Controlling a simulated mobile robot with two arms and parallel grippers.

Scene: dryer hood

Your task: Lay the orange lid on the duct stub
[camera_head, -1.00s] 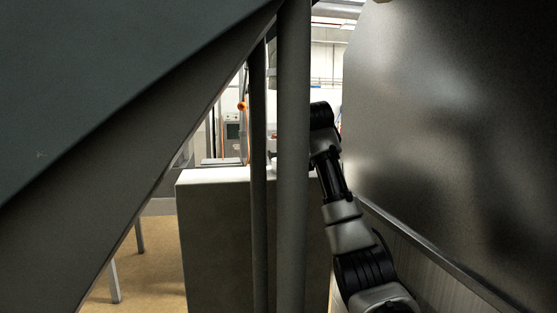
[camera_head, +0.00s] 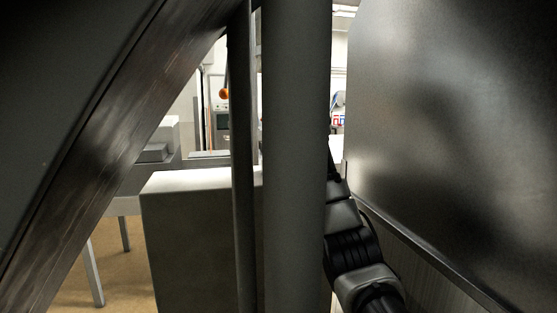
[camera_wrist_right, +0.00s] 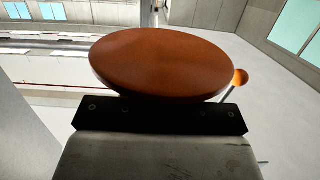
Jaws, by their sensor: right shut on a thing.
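The orange lid (camera_wrist_right: 162,64) is a flat round disc. It fills the upper middle of the right wrist view, just beyond the dark front edge of my right gripper (camera_wrist_right: 160,108). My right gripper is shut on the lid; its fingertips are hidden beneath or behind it. In the head view my right arm reaches forward on the right side of a post, and its gripper is hidden there. I cannot make out the duct stub in either view. My left gripper is not in view.
A thick grey post (camera_head: 296,160) and a thinner one (camera_head: 242,150) stand close in front. A large metal panel (camera_head: 450,130) bounds the right. A slanted dark beam (camera_head: 120,120) crosses the left. A grey box-like block (camera_head: 195,240) stands behind the posts.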

